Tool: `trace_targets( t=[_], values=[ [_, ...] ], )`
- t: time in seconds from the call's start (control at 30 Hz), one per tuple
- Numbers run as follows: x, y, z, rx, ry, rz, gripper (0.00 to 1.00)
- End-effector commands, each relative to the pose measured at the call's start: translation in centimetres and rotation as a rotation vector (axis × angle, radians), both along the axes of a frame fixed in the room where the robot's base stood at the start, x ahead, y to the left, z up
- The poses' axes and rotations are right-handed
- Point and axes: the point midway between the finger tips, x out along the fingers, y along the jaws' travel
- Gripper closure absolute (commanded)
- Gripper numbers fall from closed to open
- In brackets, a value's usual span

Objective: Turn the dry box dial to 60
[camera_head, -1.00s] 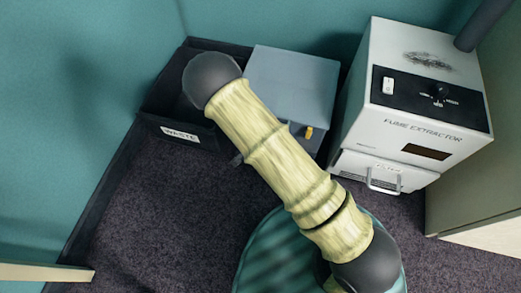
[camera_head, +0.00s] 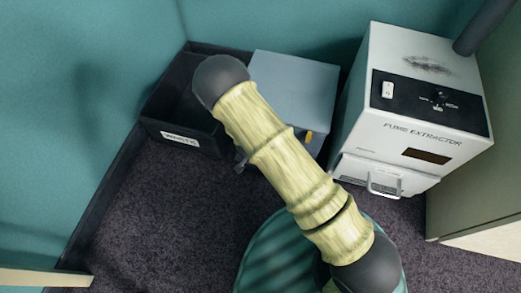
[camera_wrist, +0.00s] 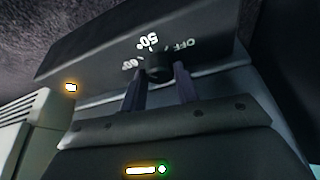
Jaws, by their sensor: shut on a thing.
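The dry box (camera_head: 292,82) is the blue-grey box on the floor in the head view, partly covered by my arm. In the wrist view its dark front panel (camera_wrist: 85,50) carries a small black dial knob (camera_wrist: 157,67). Pale marks surround the knob: one like "50°" behind it, one like "60°" at its left, and "OFF" at its right. The knob's pointer is too dark to read. My gripper (camera_wrist: 159,78) has its two fingers on either side of the knob, shut on it. In the head view my arm hides the gripper and dial.
A black labelled bin (camera_head: 178,108) stands left of the dry box. A white fume extractor (camera_head: 400,100) with its own knob and a handled drawer stands to the right. Teal walls close off the back and left.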

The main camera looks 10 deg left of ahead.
Motion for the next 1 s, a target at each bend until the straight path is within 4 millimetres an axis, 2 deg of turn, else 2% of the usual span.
trace_targets(
  t=[0.23,0.57,0.6,0.7,1.0],
  values=[
    [-0.04,-0.29,0.27,-0.001,0.002,0.157,0.93],
    [-0.09,-0.21,0.01,-0.001,0.002,0.180,0.93],
    [-0.09,-0.21,0.01,-0.001,0.002,0.180,0.64],
    [-0.08,-0.20,0.01,0.000,0.001,0.179,0.48],
    [-0.09,-0.13,0.16,0.001,0.001,0.179,0.48]
  ],
)
